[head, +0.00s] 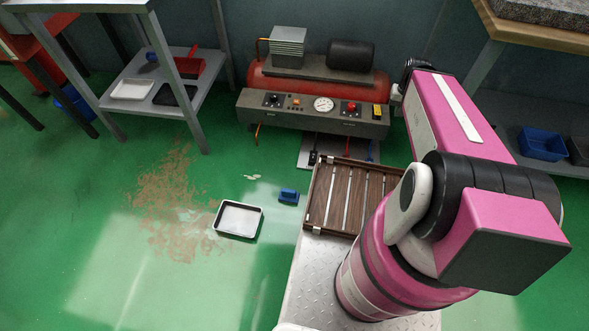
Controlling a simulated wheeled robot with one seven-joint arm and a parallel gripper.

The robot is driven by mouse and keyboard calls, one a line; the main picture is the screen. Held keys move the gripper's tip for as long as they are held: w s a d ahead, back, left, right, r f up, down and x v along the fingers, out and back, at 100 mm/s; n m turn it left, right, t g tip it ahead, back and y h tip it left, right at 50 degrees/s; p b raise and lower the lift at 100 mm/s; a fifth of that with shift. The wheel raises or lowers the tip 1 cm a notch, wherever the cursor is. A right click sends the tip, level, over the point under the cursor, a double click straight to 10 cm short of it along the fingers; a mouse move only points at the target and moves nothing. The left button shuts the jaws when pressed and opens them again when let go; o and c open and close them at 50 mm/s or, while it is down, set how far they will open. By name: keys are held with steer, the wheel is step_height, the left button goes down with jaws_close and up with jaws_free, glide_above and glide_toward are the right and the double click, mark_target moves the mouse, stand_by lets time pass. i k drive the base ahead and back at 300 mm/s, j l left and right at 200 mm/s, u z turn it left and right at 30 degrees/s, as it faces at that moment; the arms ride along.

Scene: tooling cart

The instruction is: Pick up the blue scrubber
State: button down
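A small blue block with a raised handle-like top, which looks like the blue scrubber (288,196), lies on the green floor near the middle of the head view. It sits just right of a shallow white tray with a dark rim (261,223), apart from it, and left of a slatted wooden tray (313,205). Nothing touches the scrubber from above. My pink and black arm fills the right side, well away from the scrubber. My gripper's fingers do not show; the arm links hide that end.
A red compressor (262,78) with a gauge panel (257,113) stands behind. A grey shelf unit (118,95) is at the left, and a bench with a blue bin (541,145) at the right. A brown spill (170,205) marks the floor; the floor around the scrubber is mostly clear.

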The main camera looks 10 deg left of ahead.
mark_target(288, 196)
steer(key=u, duration=1.35)
steer(key=k+l, duration=0.15)
steer(key=k, duration=0.3)
steer(key=k+l, duration=0.2)
steer(key=k, duration=0.25)
